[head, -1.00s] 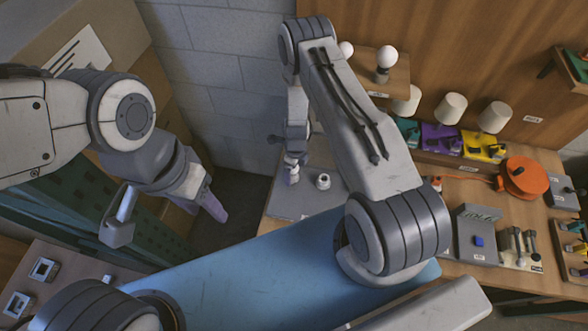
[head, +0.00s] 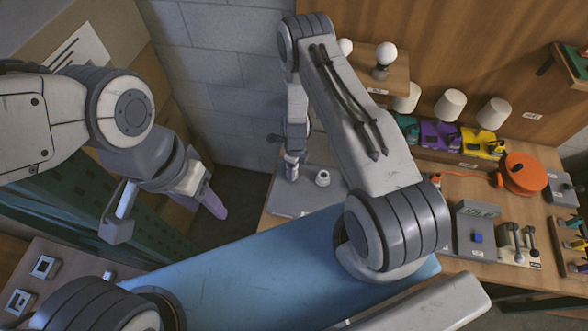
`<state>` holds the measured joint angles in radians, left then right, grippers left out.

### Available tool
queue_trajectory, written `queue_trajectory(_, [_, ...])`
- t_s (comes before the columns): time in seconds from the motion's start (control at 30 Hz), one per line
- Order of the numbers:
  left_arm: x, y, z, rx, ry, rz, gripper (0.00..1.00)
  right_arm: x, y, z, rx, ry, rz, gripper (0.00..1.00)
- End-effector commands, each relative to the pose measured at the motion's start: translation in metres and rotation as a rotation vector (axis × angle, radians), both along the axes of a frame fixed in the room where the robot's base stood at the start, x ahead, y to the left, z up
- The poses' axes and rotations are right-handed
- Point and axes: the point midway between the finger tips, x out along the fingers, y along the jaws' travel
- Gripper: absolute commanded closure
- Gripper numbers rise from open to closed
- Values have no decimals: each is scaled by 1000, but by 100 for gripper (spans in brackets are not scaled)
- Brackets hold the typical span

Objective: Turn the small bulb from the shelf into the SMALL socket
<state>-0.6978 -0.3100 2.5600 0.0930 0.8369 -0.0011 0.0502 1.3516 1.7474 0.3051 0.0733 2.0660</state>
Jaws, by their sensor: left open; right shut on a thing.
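My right gripper (head: 291,170) points down over the left part of a grey socket board (head: 292,207). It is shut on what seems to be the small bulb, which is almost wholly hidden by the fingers. The socket under it is hidden too, so I cannot tell how the bulb sits in it. A white socket (head: 322,178) stands on the board just right of the gripper, apart from it and empty. My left gripper (head: 213,204) is open and empty, left of the table over the dark floor gap.
A wooden shelf (head: 390,85) at the back holds a round white bulb (head: 386,53); another white bulb (head: 346,46) is partly behind my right arm. A blue panel (head: 250,260) lies in front.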

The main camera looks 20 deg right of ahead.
Motion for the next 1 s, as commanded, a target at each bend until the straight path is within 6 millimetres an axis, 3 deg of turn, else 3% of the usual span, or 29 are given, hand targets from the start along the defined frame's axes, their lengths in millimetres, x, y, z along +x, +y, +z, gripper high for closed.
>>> queue_trajectory(0.03, [0, 0, 0, 0, 0, 0, 50, 13, -4, 3, -6, -34, -7, 86])
queue_trajectory(0.17, [0, 0, 2, 0, 0, 0, 50, 13, -3, 4, -6, -34, -62, 85])
queue_trajectory(0.4, [0, 0, 2, 0, 0, 0, 50, 11, 0, 3, -8, -34, -525, 86])
queue_trajectory(0.43, [0, 0, 2, 0, 0, 0, 50, 11, -1, 3, -7, -35, -527, 39])
queue_trajectory(0.5, [0, 0, 2, 0, 0, 0, 50, 10, -1, 3, -7, -33, -520, 12])
queue_trajectory(0.83, [0, 0, 2, 0, 0, 0, 50, 6, 2, 2, -7, -22, -510, 12])
queue_trajectory(1.0, [0, 0, 2, 0, 0, 0, 50, 7, 2, 17, -6, -23, -508, 12])
